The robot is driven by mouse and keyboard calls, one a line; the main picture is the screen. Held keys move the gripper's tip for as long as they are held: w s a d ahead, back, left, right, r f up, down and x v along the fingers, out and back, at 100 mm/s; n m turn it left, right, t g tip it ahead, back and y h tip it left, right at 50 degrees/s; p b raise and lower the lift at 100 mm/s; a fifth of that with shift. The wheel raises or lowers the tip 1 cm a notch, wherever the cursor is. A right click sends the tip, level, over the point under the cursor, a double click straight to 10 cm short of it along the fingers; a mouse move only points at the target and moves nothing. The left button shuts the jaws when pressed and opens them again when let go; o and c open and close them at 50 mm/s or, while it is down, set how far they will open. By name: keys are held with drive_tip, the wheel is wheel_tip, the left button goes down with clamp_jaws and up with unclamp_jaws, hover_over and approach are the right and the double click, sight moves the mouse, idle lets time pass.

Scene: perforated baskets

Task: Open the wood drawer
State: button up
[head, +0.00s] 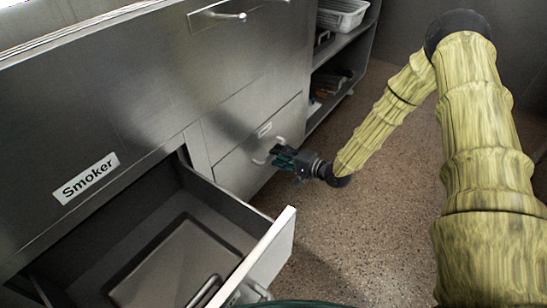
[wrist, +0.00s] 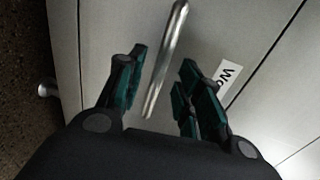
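The wood drawer (head: 238,166) has a plain grey metal front and appears shut, flush with the cabinet. Its label (wrist: 227,77) shows "Wo" in the wrist view; the rest is cut off or hidden. Its metal bar handle (wrist: 166,58) shows between my fingers in the wrist view. My gripper (head: 284,158) is right at the drawer front in the head view, with its dark green fingers by the handle. The fingers are open, one on each side of the bar, with visible gaps. I cannot tell how deep the bar sits between them.
The drawer below the "Smoker" label (head: 86,178) stands pulled out at the left, with its white front edge (head: 270,250) jutting out and a metal tray (head: 180,262) inside. Shelves with a white basket (head: 342,14) stand at the back. The speckled floor (head: 350,225) is clear.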

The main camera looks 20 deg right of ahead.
drive_tip(key=shift+b+x, duration=0.45)
drive_tip(key=shift+x, duration=1.25)
drive_tip(key=shift+d, duration=0.1)
clamp_jaws()
